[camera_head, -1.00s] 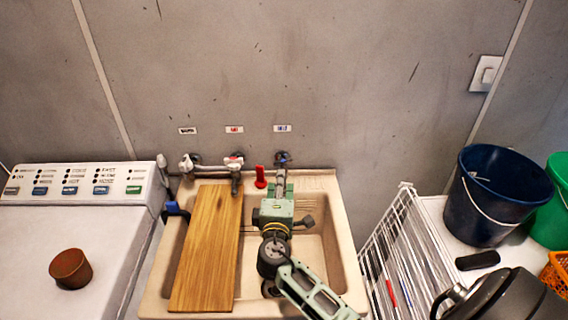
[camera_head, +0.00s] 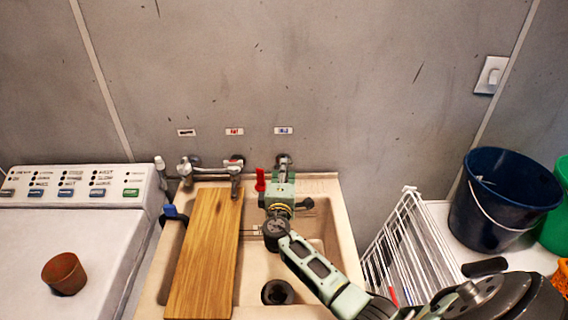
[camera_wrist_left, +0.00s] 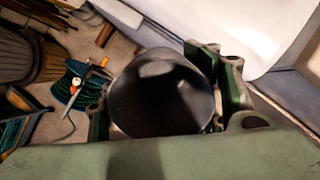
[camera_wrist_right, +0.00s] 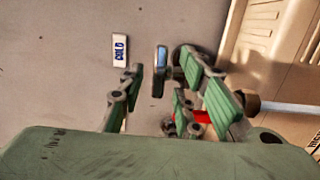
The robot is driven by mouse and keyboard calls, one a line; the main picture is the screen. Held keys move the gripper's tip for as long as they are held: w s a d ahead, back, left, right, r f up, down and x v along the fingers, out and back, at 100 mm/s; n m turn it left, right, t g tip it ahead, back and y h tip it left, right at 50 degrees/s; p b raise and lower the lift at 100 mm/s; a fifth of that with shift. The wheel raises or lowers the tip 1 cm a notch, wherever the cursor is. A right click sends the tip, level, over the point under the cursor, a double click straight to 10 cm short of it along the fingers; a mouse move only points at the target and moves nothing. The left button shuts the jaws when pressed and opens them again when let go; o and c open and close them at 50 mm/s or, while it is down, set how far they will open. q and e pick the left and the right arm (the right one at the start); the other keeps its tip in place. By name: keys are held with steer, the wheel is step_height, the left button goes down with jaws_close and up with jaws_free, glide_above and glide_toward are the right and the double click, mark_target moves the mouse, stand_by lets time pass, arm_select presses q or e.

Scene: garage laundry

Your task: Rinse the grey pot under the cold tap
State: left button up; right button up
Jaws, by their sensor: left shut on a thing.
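The grey pot (camera_wrist_left: 160,92) is a dark, open-mouthed vessel in the left wrist view. My left gripper (camera_wrist_left: 165,105) is shut on it, with a finger on either side. Neither is in the head view. The cold tap (camera_head: 284,160) is on the wall under the blue-marked label, above the right part of the sink (camera_head: 345,255). My right gripper (camera_head: 280,190) is just in front of this tap. In the right wrist view its open fingers (camera_wrist_right: 160,72) are on either side of the tap's blue handle (camera_wrist_right: 160,58); contact is unclear.
A wooden board (camera_head: 207,250) covers the sink's left part. A red upright object (camera_head: 260,179) stands behind the basin. Another tap (camera_head: 234,170) is to the left. A washing machine (camera_head: 90,240) bears a brown pot (camera_head: 63,273). A white rack (camera_head: 410,245) and blue bucket (camera_head: 495,200) are right.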

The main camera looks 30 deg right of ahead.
steer(key=shift+x, duration=1.6)
jaws_close()
